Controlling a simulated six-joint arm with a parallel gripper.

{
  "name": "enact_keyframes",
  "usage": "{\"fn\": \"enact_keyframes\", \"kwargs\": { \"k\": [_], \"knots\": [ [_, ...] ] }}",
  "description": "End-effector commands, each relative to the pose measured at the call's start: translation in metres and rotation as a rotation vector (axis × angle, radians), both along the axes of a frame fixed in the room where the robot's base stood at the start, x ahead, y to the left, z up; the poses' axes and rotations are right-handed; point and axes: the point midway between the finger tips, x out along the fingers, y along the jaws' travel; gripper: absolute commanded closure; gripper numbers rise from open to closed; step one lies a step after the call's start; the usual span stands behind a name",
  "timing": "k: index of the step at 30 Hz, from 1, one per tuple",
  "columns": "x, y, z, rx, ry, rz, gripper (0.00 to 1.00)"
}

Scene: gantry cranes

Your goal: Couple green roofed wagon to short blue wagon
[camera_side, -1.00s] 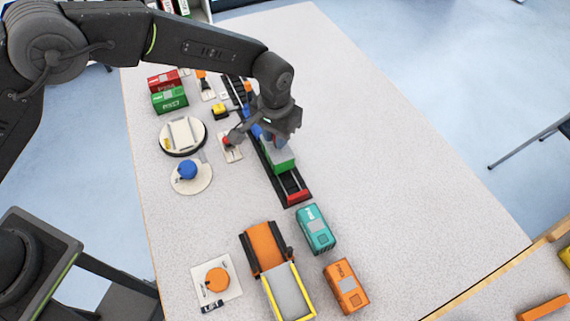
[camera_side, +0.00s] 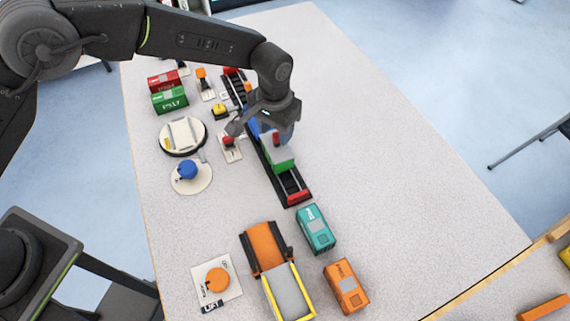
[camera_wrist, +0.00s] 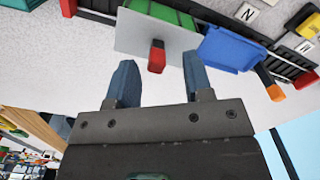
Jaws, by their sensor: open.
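The green roofed wagon (camera_side: 280,163) stands on the dark track, with a flat grey roof (camera_wrist: 128,36) and an upright red knob (camera_wrist: 157,58) on it. The short blue wagon (camera_wrist: 232,48) is right beside it on the same track, mostly hidden behind my gripper in the side view (camera_side: 254,128). The two wagons look very close together; I cannot tell whether their couplings are joined. My gripper (camera_wrist: 159,62) is open and empty just above the roof, with the red knob showing between its fingertips.
A red buffer (camera_side: 298,197) ends the track at the near side. A round turntable (camera_side: 184,134), a blue knob on a disc (camera_side: 187,169) and a red-topped lever plate (camera_side: 230,150) lie left of the track. The table to the right is clear.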

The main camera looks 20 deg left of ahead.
Motion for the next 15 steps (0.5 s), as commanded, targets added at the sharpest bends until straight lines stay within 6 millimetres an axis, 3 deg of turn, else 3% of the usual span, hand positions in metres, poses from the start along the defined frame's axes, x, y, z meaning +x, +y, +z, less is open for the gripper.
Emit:
{"fn": "enact_keyframes", "kwargs": {
  "k": [15],
  "knots": [
    [0.000,0.000,0.049,-0.001,-0.002,0.000,0.53]
  ]
}}
